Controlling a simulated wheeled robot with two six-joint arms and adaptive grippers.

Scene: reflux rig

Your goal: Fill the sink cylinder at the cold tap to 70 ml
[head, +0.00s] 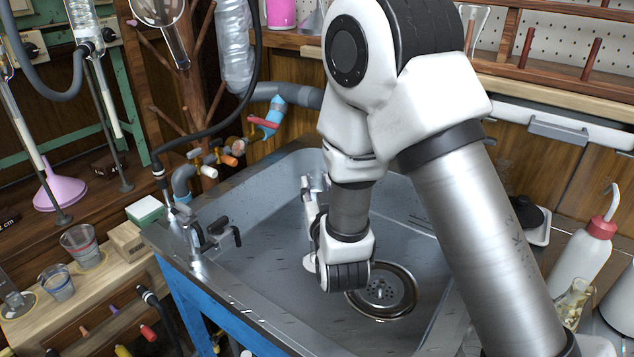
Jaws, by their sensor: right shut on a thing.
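My right gripper (311,205) is over the back part of the grey sink (270,285), partly hidden by my own wrist. It is shut on a small clear piece (320,183), which looks like part of the sink cylinder. Most of that piece is hidden, so its scale, water level and tilt cannot be read. A metal tap with dark lever handles (215,236) stands at the sink's left rim, to the left of the gripper and apart from it. Which lever is cold cannot be told. No running water shows. My left gripper is out of view.
The round drain (384,293) lies in the sink floor. Glass beakers (80,246) stand on the left bench, with a pink funnel (60,188) behind. A red-capped wash bottle (584,250) stands at the right. Pipes with coloured valves (268,125) run behind the sink.

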